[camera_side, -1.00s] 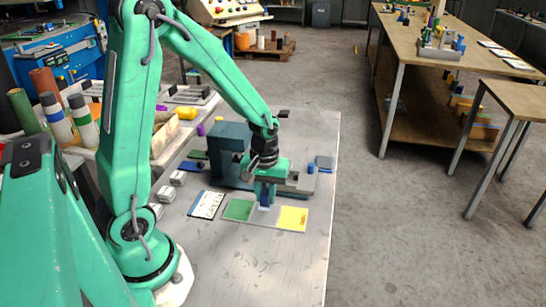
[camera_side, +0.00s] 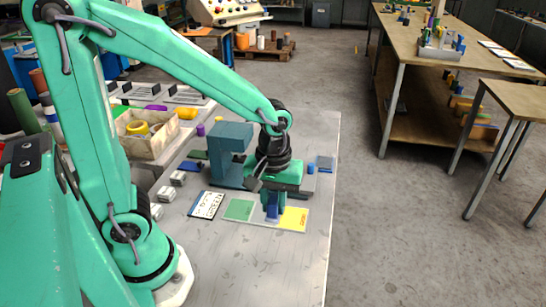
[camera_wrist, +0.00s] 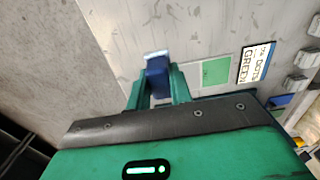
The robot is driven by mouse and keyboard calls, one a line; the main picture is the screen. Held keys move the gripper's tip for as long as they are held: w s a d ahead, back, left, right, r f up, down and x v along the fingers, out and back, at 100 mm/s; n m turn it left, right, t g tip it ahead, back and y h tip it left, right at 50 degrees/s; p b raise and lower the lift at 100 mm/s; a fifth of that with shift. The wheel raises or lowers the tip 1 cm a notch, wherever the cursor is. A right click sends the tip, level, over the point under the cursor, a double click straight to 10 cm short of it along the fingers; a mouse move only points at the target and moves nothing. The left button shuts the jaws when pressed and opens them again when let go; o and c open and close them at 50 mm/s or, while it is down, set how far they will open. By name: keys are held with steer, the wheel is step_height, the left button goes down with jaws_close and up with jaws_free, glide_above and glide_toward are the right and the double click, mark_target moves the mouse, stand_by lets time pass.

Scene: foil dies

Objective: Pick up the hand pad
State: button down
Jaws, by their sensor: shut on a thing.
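The hand pad (camera_side: 271,213) is a small blue block with a pale end, held in my gripper (camera_side: 271,206). In the wrist view the blue pad (camera_wrist: 157,72) sits between the two green fingers of my gripper (camera_wrist: 158,88), which are shut on it. In the side view the pad appears over the flat board, between its green square (camera_side: 239,209) and its yellow square (camera_side: 293,218). I cannot tell whether it touches the board. The wrist view shows the green square (camera_wrist: 215,72) to the right of the pad; the yellow square is not visible there.
A blue-grey press (camera_side: 229,148) stands just behind my gripper. A lettered card (camera_side: 206,205) lies left of the board. Small blue items (camera_side: 325,163) lie at the right, and a bin (camera_side: 143,135) stands at the left. The bench's front is clear.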

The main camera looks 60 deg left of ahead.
steer(key=shift+d+r, duration=0.1)
stand_by(0.5)
steer(key=c, duration=2)
jaws_free()
steer(key=shift+c, duration=0.7)
steer(key=shift+w+a+n, duration=0.35)
steer(key=shift+w+n, duration=0.2)
steer(key=shift+n, duration=0.05)
steer(key=w+a+n, duration=1.3)
steer(key=a+n, duration=0.3)
steer(key=a, duration=0.1)
steer(key=shift+a+f+n, duration=0.25)
steer(key=shift+f+n, duration=0.15)
steer(key=shift+w+f, duration=0.1)
steer(key=shift+f, duration=0.05)
